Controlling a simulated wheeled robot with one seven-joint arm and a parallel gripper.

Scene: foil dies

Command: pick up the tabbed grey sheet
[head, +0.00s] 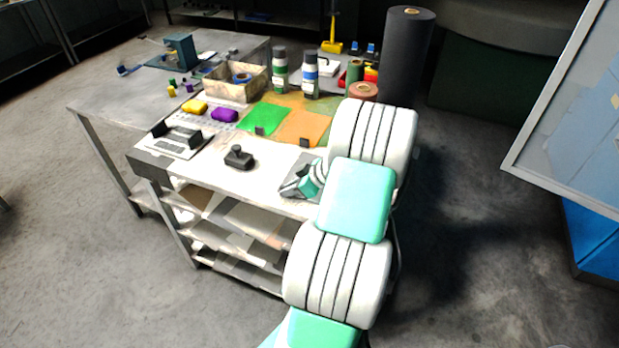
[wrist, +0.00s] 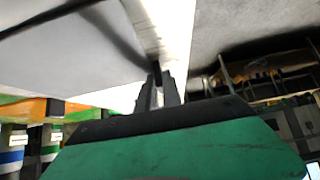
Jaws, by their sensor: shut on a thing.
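The tabbed grey sheet (wrist: 70,55) fills the left of the wrist view as a flat pale grey face. In the head view, a small grey part of it (head: 291,187) shows beside my gripper at the table's front edge. My gripper (wrist: 160,88) is shut on the sheet's small dark tab (wrist: 157,70) at the sheet's edge. The fingers hide most of the tab. In the head view my arm covers much of this spot, and I cannot tell whether the sheet is lifted off the table.
A green sheet (head: 266,119) and an orange sheet (head: 300,127), each with a dark tab, lie behind. A black stamp-like tool (head: 239,157) stands to the left. Two bottles (head: 310,74), a cardboard box (head: 235,91) and a tall dark roll (head: 404,55) stand farther back.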

